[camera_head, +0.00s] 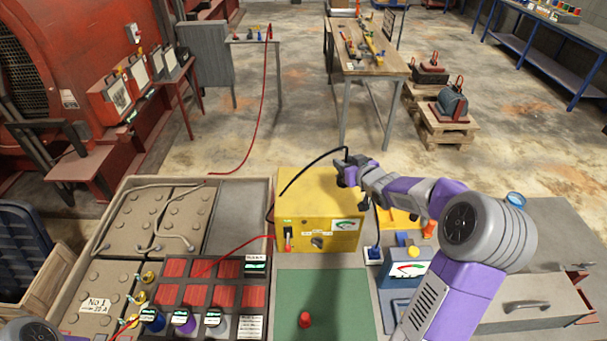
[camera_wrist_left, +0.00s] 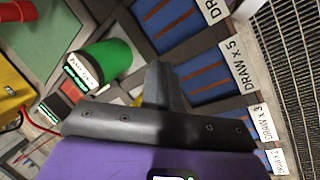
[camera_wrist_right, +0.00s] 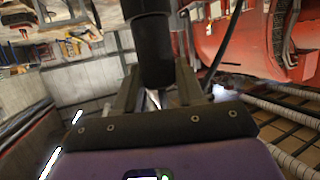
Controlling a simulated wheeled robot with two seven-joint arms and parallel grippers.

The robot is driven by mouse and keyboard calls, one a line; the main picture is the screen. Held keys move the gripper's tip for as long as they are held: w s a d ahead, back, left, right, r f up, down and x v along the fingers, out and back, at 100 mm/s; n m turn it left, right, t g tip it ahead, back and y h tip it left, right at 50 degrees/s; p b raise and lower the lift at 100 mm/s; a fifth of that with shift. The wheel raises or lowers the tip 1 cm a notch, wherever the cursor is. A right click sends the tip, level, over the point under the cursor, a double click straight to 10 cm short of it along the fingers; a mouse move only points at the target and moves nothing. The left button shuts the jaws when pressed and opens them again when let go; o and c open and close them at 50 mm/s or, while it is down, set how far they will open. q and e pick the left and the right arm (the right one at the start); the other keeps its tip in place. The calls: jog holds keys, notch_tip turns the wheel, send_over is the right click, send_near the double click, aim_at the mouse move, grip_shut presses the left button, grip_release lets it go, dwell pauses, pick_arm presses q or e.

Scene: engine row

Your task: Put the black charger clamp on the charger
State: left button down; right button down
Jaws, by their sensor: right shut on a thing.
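The charger (camera_head: 320,208) is a yellow box with a dial and a red clamp (camera_head: 288,238) at its front left. My right gripper (camera_head: 348,176) is above the charger's back right part. It is shut on the black clamp (camera_wrist_right: 150,45), a dark handle between the fingers in the right wrist view. A black cable (camera_head: 308,168) arcs from there down to the charger's left side. The clamp is mostly hidden by the gripper in the head view; I cannot tell whether it touches the charger. My left gripper (camera_wrist_left: 158,85) is shut and empty in the left wrist view.
A battery tray (camera_head: 225,187) with grey cells stands left of the charger. A green mat (camera_head: 325,290) with a red knob (camera_head: 305,319) lies in front. A blue meter (camera_head: 405,272) stands to the right. A red cable (camera_head: 238,248) crosses toward the charger.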

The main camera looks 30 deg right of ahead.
jog(key=shift+w+f, duration=0.1)
jog(key=shift+w, duration=0.05)
jog(key=f, duration=0.5)
jog(key=shift+s+f+b, duration=0.25)
jog(key=shift+f+b, duration=0.1)
jog(key=shift+f, duration=0.05)
jog(key=shift+w+f, duration=0.1)
jog(key=shift+f, duration=1.75)
jog(key=shift+f, duration=0.15)
jog(key=c, duration=0.7)
grip_release()
